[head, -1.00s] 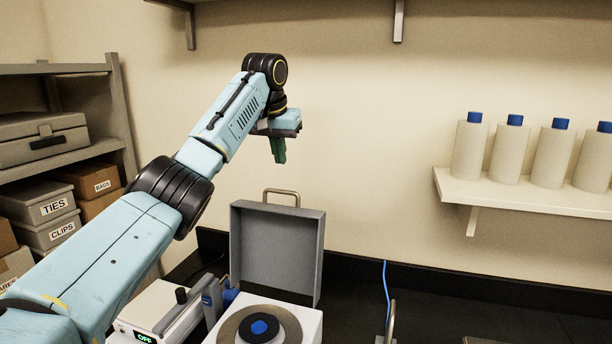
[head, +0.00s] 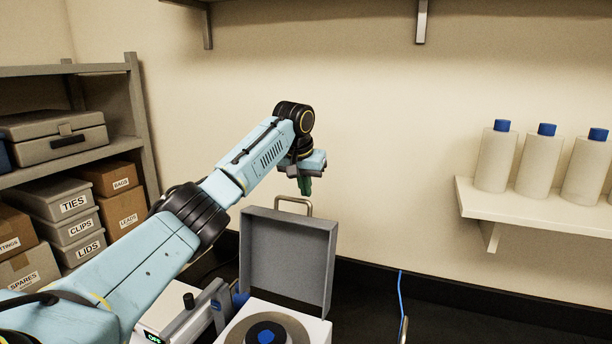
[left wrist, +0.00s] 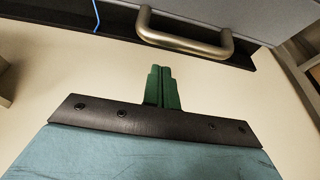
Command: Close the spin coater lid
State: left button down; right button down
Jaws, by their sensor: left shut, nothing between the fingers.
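The spin coater (head: 318,326) stands on the dark bench with its grey lid (head: 287,258) raised upright at the back. A metal loop handle (head: 294,203) sits on the lid's top edge, and it also shows in the left wrist view (left wrist: 185,40). A round chuck with a blue centre (head: 266,337) shows inside the base, cut by the lower picture edge. My left gripper (head: 305,187) has green fingers, shut and empty, pointing down just above and behind the handle. In the left wrist view the fingertips (left wrist: 160,72) are apart from the handle. My right gripper is out of view.
A white device with a lit display (head: 153,337) stands left of the coater. A blue cable (head: 401,295) rises on the right. A wall shelf (head: 540,208) with white bottles is at the right. Shelving with labelled boxes (head: 73,205) is at the left.

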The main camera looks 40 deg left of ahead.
pick_arm(q)
jog(key=s, duration=0.2)
jog(key=shift+s+d, duration=0.3)
jog(key=shift+d, duration=0.1)
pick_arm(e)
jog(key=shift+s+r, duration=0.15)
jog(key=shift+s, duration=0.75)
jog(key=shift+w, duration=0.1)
